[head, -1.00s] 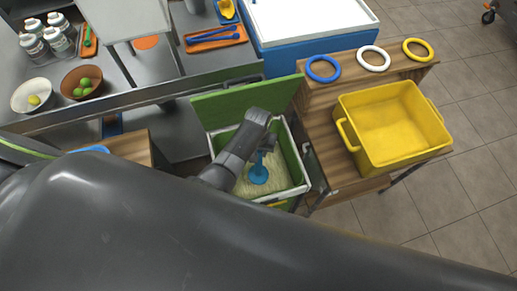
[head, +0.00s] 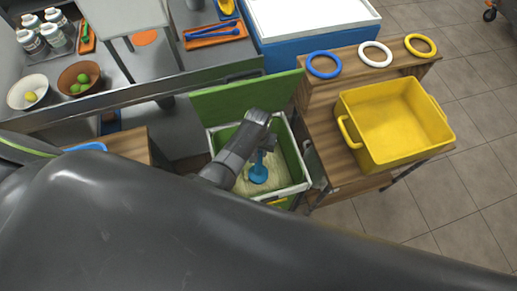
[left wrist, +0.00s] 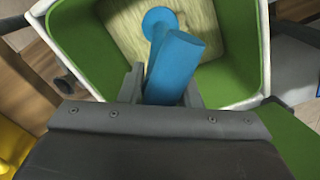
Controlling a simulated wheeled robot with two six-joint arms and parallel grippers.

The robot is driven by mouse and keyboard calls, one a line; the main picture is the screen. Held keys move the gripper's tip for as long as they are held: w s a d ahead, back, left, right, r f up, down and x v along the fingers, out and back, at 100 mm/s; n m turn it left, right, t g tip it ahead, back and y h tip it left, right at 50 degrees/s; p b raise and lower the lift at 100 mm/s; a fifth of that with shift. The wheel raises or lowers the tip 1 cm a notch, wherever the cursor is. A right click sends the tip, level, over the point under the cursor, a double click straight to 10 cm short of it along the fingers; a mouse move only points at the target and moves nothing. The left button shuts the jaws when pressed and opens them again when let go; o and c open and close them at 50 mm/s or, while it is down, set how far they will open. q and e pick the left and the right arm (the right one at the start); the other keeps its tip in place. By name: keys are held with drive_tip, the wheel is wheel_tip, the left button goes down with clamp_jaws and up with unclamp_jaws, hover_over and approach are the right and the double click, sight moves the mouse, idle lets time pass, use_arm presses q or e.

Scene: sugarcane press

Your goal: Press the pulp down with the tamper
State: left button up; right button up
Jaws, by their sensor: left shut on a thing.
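The blue tamper (head: 258,174) stands in the green-lined, white-rimmed bin (head: 304,186), its round foot at the pale pulp (head: 243,184). My left gripper (head: 268,146) is over the bin and shut on the tamper's handle. In the left wrist view the blue handle (left wrist: 175,65) sits between the fingers of my left gripper (left wrist: 160,88), and the tamper's foot is against the pale pulp (left wrist: 200,20). The arm hides part of the bin's left side. My right gripper is not in view.
The bin's green lid (head: 235,100) stands open behind it. A yellow tub (head: 445,125) stands on a wooden table right of the bin, with blue, white and yellow rings (head: 375,55) on its shelf. Bowls (head: 30,100) and bottles stand on the counter at the upper left.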

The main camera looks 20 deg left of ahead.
use_arm(q)
drive_tip(key=shift+s+f+b, duration=0.1)
drive_tip(key=shift+f+b, duration=0.55)
drive_tip(key=shift+f, duration=0.35)
wheel_tip(320, 180, up, 12)
drive_tip(key=p, duration=1.2)
drive_tip(key=shift+f, duration=0.25)
wheel_tip(320, 180, up, 11)
drive_tip(key=shift+f, duration=0.2)
